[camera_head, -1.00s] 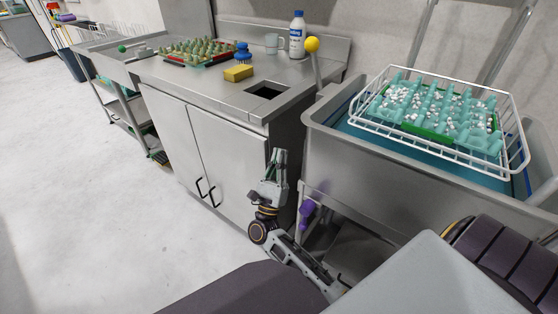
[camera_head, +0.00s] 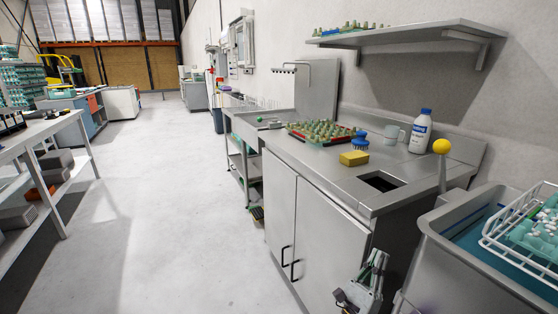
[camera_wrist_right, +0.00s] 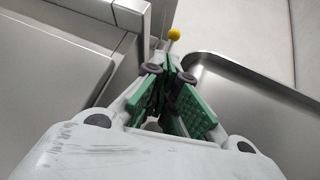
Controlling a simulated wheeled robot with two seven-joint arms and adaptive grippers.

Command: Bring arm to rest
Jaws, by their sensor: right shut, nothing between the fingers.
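My right gripper (camera_head: 376,262) is low in the head view, in front of the right end of the steel cabinet (camera_head: 320,245). It points upward, with its fingers together and nothing between them. In the right wrist view, its green-padded fingers (camera_wrist_right: 171,68) are shut and empty, between the cabinet edge and the steel sink. Most of my right arm is below the picture. My left gripper is not in view.
The steel sink (camera_head: 445,262) stands at the right, with a white wire basket (camera_head: 497,257) on it. A yellow ball on a stick (camera_head: 441,147) rises by the counter. A yellow sponge (camera_head: 354,158) and a white bottle (camera_head: 420,135) stand on the counter. Floor at left is open.

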